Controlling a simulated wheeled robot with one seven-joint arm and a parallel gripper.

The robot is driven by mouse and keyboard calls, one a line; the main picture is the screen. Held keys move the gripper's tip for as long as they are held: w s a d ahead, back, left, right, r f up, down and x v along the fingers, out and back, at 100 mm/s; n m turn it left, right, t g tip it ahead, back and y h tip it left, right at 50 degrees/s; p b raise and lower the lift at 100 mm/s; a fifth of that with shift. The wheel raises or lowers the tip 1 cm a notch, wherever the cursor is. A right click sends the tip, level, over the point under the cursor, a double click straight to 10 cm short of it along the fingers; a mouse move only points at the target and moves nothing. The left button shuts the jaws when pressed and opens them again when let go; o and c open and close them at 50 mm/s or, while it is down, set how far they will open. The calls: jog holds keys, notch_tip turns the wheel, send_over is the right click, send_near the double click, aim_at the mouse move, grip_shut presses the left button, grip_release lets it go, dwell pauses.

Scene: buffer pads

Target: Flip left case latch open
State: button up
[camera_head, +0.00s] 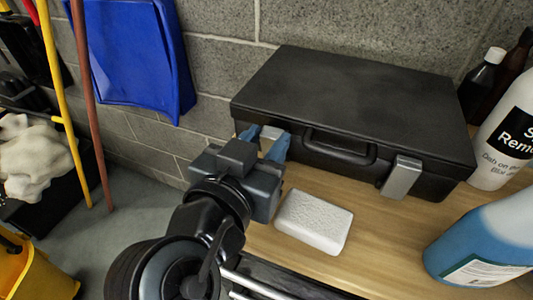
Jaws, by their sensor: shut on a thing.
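A black case (350,95) with a front handle (340,149) lies closed on the wooden bench top. The left latch (270,132) is a small grey piece at the left of the case's front, partly hidden by my gripper. My gripper (264,140) reaches it from the front, with one blue finger on each side, and is shut on the left latch. Whether the latch has turned at all cannot be told. The right latch (402,177) is a grey plate lying against the case front.
A white pad (314,221) lies on the bench (385,245) just right of my arm. A blue bottle (485,245) and a white bottle (507,140) stand at the right. A block wall (225,65) rises behind the case.

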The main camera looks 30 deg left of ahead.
jog(key=shift+s+b, duration=0.2)
jog(key=shift+b, duration=0.25)
jog(key=o, duration=1)
jog(key=shift+o, duration=0.2)
jog(key=shift+s+f, duration=0.1)
jog(key=shift+s+d+r+b, duration=0.1)
jog(key=shift+s+r+b, duration=0.1)
jog(key=shift+s, duration=1.05)
jog(key=shift+s+d+r+b, duration=0.1)
jog(key=shift+s+r+b, duration=0.1)
jog(key=shift+s, duration=1.05)
jog(key=shift+s+d+r+b, duration=0.1)
jog(key=shift+s+b, duration=0.1)
jog(key=shift+s, duration=1.05)
